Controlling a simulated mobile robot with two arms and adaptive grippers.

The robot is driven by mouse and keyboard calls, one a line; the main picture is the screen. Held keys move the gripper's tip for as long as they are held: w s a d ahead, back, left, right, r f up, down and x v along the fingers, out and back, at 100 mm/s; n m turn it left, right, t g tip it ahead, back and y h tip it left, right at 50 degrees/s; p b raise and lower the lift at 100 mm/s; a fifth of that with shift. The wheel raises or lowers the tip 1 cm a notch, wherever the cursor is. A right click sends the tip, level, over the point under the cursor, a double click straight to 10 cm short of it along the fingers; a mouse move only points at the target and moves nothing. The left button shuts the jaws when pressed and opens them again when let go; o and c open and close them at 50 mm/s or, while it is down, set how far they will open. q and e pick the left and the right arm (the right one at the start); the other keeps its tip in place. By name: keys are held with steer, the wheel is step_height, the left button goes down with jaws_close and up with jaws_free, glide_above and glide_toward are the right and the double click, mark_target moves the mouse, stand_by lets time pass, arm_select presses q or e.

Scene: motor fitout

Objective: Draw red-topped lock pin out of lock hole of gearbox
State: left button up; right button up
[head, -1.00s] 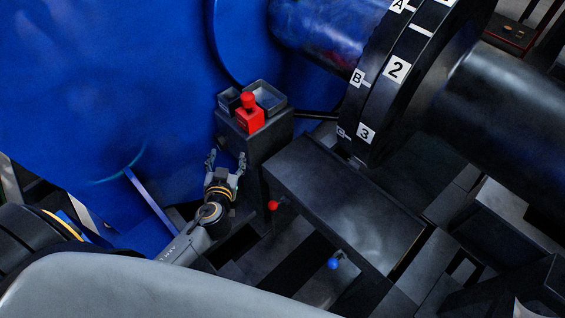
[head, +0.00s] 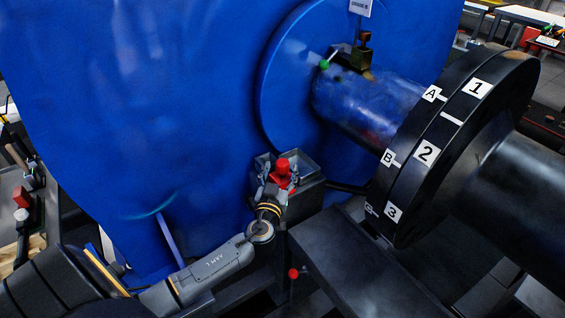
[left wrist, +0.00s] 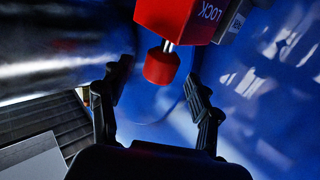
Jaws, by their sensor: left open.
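The red-topped lock pin (left wrist: 162,66) shows its red knob and a short length of bare silver shank in the left wrist view. The shank enters a red block marked LOCK (left wrist: 172,16). In the head view the red knob (head: 282,163) stands above the block, which is mostly hidden by my fingers. My left gripper (head: 278,176) is open at the knob. In the left wrist view the fingers of my left gripper (left wrist: 158,72) lie on both sides of the knob, with gaps visible. The lock hole itself is hidden. My right gripper is out of view.
The large blue housing (head: 180,110) rises close behind. A black numbered flange (head: 440,150) is at the right.

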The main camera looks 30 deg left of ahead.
arm_select(q)
steer(key=shift+x, duration=1.55)
jaws_close()
steer(key=shift+r, duration=0.15)
